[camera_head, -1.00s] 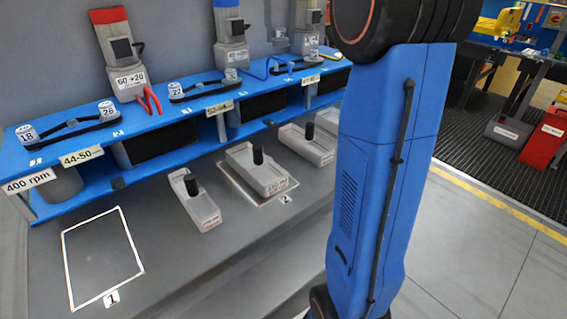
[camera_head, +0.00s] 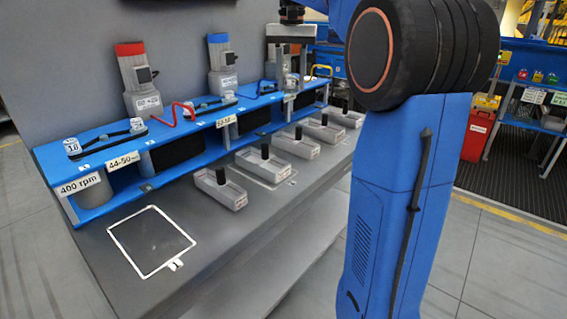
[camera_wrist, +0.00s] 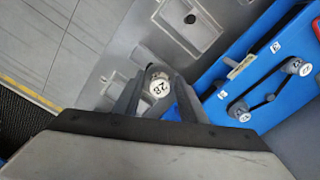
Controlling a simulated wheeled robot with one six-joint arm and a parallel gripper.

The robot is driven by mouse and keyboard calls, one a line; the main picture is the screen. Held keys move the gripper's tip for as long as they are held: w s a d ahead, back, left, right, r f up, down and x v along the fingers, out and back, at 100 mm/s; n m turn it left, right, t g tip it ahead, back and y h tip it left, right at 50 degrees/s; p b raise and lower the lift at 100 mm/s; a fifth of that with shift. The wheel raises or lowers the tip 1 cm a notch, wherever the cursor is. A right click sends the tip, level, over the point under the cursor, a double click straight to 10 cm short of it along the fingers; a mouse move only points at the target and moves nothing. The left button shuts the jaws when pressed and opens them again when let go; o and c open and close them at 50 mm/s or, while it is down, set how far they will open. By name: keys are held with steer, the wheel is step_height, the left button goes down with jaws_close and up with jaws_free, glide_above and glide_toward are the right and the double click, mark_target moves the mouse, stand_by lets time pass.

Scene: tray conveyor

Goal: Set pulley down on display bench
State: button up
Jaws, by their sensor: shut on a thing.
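My gripper (camera_wrist: 158,95) is shut on a pulley (camera_wrist: 158,86), a small pale cylinder with 28 on its top, in the wrist view. In the head view my gripper is at the top centre, over the far part of the bench, and I cannot clearly make out the pulley there. The display bench, as I take it, is the long grey bench (camera_head: 215,232) with a raised blue shelf (camera_head: 118,150). A white outlined rectangle (camera_head: 125,255) on its near end is empty. The blue shelf also shows at the right of the wrist view (camera_wrist: 229,83).
Several grey trays with black posts, such as the nearest (camera_head: 221,190), stand along the bench. Motors with red (camera_head: 130,49) and blue tops stand behind the shelf, which carries belted pulleys (camera_head: 72,146). A red bin (camera_head: 478,135) stands off to the right.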

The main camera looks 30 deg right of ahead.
steer(key=a+f+n, duration=0.1)
steer(key=f, duration=0.4)
steer(key=s+a+f+n, duration=0.1)
steer(key=f, duration=0.4)
steer(key=a+f+n, duration=0.1)
steer(key=f, duration=0.5)
steer(key=shift+s+a, duration=0.3)
steer(key=shift+s, duration=0.05)
steer(key=shift+f, duration=2.45)
steer(key=shift+f, duration=0.1)
steer(key=o, duration=1.1)
